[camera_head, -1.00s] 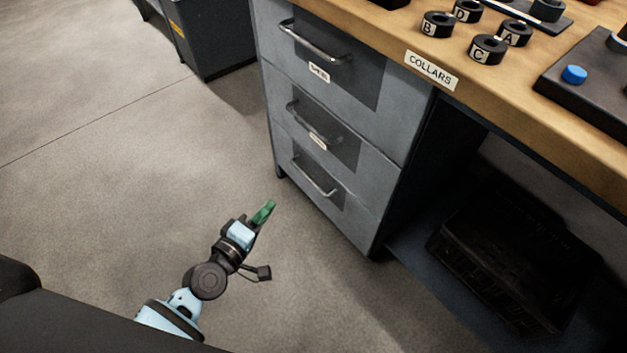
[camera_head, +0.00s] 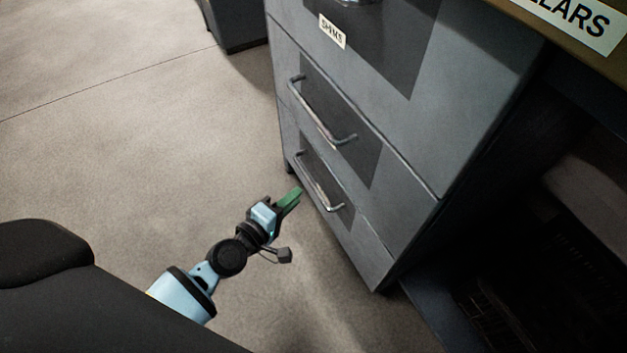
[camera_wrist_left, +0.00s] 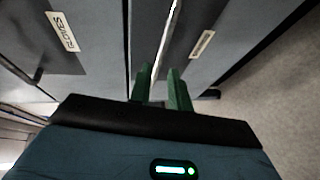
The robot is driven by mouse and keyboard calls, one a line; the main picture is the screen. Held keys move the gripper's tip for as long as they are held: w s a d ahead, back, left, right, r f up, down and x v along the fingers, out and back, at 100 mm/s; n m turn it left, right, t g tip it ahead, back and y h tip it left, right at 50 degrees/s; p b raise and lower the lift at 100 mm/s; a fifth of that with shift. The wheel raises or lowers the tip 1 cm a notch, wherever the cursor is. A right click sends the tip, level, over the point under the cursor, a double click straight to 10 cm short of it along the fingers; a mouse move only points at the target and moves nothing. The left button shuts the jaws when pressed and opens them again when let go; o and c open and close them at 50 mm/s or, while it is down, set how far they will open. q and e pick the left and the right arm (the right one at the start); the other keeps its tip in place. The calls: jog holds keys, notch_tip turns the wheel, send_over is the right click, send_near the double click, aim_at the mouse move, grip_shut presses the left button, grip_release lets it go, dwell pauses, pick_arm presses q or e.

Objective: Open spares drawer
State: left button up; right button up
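The grey drawer cabinet (camera_head: 420,150) has three stacked drawers, which look shut. The bottom drawer's metal handle (camera_head: 322,186) and the middle drawer's handle (camera_head: 318,112) face my left side. My left gripper (camera_head: 298,192), with green fingers, is low beside the bottom handle. In the left wrist view its two fingers (camera_wrist_left: 160,72) stand apart, with a bright handle bar (camera_wrist_left: 168,38) running just beyond or between them; contact cannot be told. A label (camera_wrist_left: 201,44) beside that bar is too small to read surely. My right gripper is not in view.
The top drawer is labelled SHIMS (camera_head: 332,31). A wooden worktop edge with a COLLARS label (camera_head: 575,22) overhangs at upper right. A dark shelf space lies under it. Another dark cabinet (camera_head: 238,25) stands at the back. The floor left of the drawers is clear.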

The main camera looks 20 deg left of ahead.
aim_at(311, 182)
pick_arm(q)
jog(key=b+x, duration=0.1)
jog(key=x, duration=0.6)
jog(key=shift+w+d, duration=0.1)
jog(key=shift+w, duration=0.2)
jog(key=shift+s, duration=0.1)
grip_shut()
